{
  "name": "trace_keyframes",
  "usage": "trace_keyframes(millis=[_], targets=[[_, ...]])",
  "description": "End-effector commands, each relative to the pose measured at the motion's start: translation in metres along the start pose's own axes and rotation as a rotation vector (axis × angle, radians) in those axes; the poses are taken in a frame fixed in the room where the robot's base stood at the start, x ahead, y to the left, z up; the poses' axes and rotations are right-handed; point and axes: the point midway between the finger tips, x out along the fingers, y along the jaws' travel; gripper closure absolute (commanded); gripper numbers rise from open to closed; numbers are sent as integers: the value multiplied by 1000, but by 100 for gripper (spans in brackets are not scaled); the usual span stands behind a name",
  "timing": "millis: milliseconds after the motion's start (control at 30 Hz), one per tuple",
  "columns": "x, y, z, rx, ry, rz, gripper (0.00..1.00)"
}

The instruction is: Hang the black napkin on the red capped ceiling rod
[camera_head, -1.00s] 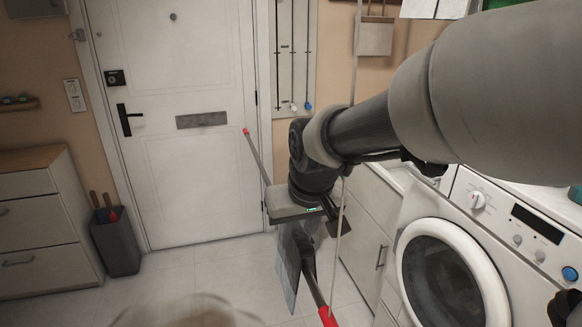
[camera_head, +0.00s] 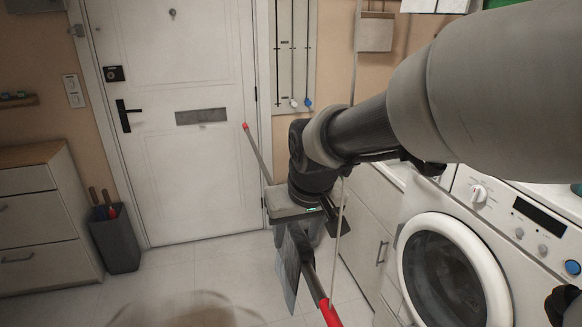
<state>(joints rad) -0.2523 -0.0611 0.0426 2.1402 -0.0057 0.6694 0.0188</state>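The rod with red caps runs diagonally, with one red cap (camera_head: 245,126) at the upper left and the other red cap (camera_head: 330,313) at the lower right. My gripper (camera_head: 314,222) is over the rod's middle and hides part of it. The black napkin (camera_head: 289,268) looks dark grey and hangs below my gripper, against the rod's left side. Its upper part is hidden by my gripper, so I cannot tell whether it rests over the rod or is held. The fingertips are mostly hidden, so their opening is unclear.
A thin pale cord or pole (camera_head: 340,225) runs just right of my gripper. A white washing machine (camera_head: 500,215) and a cabinet (camera_head: 368,225) stand at the right. A white door (camera_head: 180,175) is behind; a dresser (camera_head: 35,225) and grey bin (camera_head: 115,242) are left. The floor between is clear.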

Motion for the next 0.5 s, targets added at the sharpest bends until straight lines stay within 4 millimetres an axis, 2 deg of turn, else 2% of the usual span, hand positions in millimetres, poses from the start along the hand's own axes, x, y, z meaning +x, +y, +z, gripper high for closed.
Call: trace_keyframes(millis=[167,267,500], targets=[[-4,0,0,0,1,0,52],[-15,0,-1,0,4,0,52],[-69,0,-2,1,8,0,52]])
